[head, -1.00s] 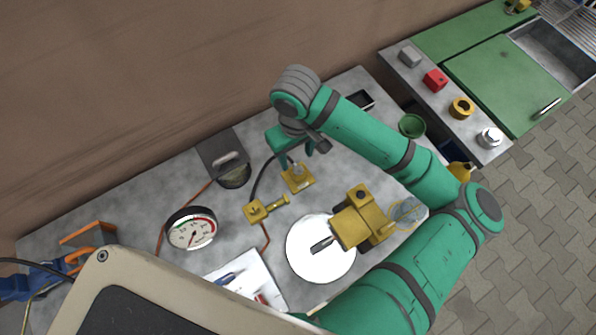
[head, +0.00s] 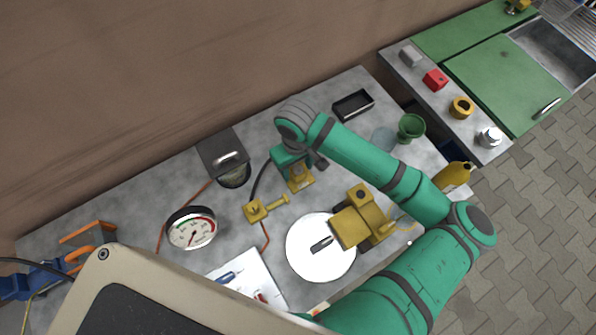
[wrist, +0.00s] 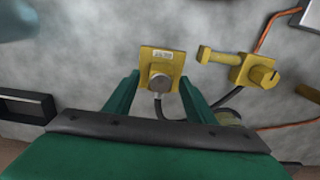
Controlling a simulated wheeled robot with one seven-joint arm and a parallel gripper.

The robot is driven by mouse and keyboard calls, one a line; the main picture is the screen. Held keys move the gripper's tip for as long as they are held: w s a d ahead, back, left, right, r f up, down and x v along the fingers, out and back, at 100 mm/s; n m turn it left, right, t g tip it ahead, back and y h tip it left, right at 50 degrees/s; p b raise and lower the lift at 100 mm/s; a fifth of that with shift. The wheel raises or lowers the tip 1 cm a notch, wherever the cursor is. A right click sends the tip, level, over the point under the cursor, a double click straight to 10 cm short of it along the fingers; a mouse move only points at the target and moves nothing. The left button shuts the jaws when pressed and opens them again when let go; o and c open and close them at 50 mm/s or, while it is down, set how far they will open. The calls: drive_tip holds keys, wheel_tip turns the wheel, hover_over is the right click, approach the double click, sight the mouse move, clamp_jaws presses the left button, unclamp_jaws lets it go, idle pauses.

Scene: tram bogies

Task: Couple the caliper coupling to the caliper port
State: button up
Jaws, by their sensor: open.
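In the head view my gripper (head: 295,168) is over the yellow plate and hides most of the fitting. A yellow caliper (head: 361,218) stands over a white disc (head: 310,262). I cannot clearly make out the caliper port on it.
A yellow valve-like block (head: 258,210) with a stub lies left of the plate. A dial gauge (head: 191,228), a dark lidded box (head: 222,153), a black tray (head: 353,105), a green cup (head: 411,127) and a yellow bottle (head: 454,176) stand around. Bare bench shows behind my gripper.

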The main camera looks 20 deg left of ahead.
drive_tip(key=shift+f, duration=0.55)
drive_tip(key=c, duration=1.1)
drive_tip(key=shift+w+r, duration=0.1)
